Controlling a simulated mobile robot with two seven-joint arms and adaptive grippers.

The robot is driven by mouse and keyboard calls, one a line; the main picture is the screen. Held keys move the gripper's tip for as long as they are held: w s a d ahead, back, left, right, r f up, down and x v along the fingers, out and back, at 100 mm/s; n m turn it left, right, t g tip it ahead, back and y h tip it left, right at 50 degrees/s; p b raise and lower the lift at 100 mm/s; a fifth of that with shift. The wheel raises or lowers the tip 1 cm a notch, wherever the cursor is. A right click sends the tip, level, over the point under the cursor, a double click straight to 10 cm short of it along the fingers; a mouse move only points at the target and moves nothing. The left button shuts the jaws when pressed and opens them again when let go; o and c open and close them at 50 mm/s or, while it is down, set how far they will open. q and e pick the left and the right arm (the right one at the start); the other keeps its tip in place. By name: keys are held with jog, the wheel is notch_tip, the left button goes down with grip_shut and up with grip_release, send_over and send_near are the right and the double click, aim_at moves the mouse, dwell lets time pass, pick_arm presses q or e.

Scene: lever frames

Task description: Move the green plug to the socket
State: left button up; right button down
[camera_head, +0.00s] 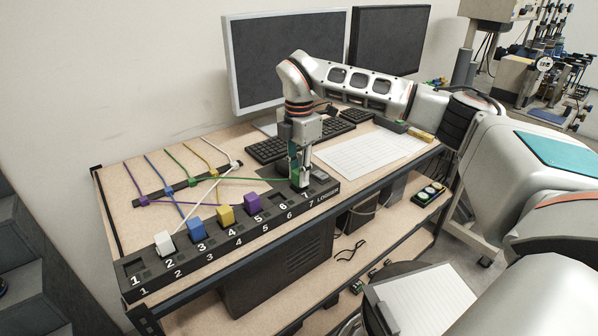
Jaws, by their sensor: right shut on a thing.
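My right gripper (300,184) points straight down over the right end of a black numbered socket strip (222,252). It is shut on the green plug, which is mostly hidden between the fingers. The green cable (245,180) runs left from the plug to a green cable holder (192,182). The fingertips are at the socket numbered 7; I cannot tell whether the plug sits in it or just above it. My left gripper is not in view.
White (164,243), blue (195,229), yellow (225,216) and purple (252,203) plugs stand in the strip by numbers 2 to 5. A keyboard (267,150), white sheet (368,155) and two monitors (284,62) are behind. Position 1 is empty.

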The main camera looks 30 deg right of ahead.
jog(key=shift+f, duration=0.6)
dwell(0.5)
jog(key=c, duration=1.7)
grip_release()
jog(key=o, duration=0.4)
notch_tip(320, 180, up, 5)
jog(key=p, duration=0.5)
jog(key=shift+r, duration=1)
